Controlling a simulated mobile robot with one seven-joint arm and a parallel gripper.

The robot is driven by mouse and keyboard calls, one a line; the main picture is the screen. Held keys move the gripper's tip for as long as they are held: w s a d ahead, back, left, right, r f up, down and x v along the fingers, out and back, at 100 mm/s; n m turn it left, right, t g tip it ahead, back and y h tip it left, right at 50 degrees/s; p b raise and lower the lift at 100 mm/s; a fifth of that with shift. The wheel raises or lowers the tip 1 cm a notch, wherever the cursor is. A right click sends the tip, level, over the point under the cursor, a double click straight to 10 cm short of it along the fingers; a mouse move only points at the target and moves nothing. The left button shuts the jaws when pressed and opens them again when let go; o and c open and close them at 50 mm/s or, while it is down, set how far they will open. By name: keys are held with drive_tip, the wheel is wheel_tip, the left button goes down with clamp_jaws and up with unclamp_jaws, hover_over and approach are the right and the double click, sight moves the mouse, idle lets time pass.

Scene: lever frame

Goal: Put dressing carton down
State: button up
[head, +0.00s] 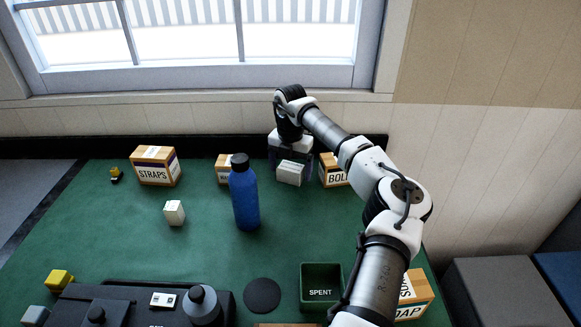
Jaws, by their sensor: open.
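A small white carton (289,173), likely the dressing carton, is at the back of the green table (320,235), right under my gripper (291,158). My gripper points down at the back edge and is open; its fingers are small and partly hidden by the carton. I cannot tell whether the fingers touch the carton. Another small white block (174,212) stands alone on the left of the table.
A blue bottle (245,197) stands in front of the gripper's left side. Boxes marked STRAPS (153,170) and BOL (332,172), the latter partly hidden, stand at the back. A green SPENT bin (321,281) and a black disc (262,295) are in front.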

sight(291, 166)
wheel_tip(291, 166, up, 12)
drive_tip(key=b, duration=0.2)
drive_tip(key=shift+r+b, duration=0.15)
drive_tip(key=shift+b, duration=0.2)
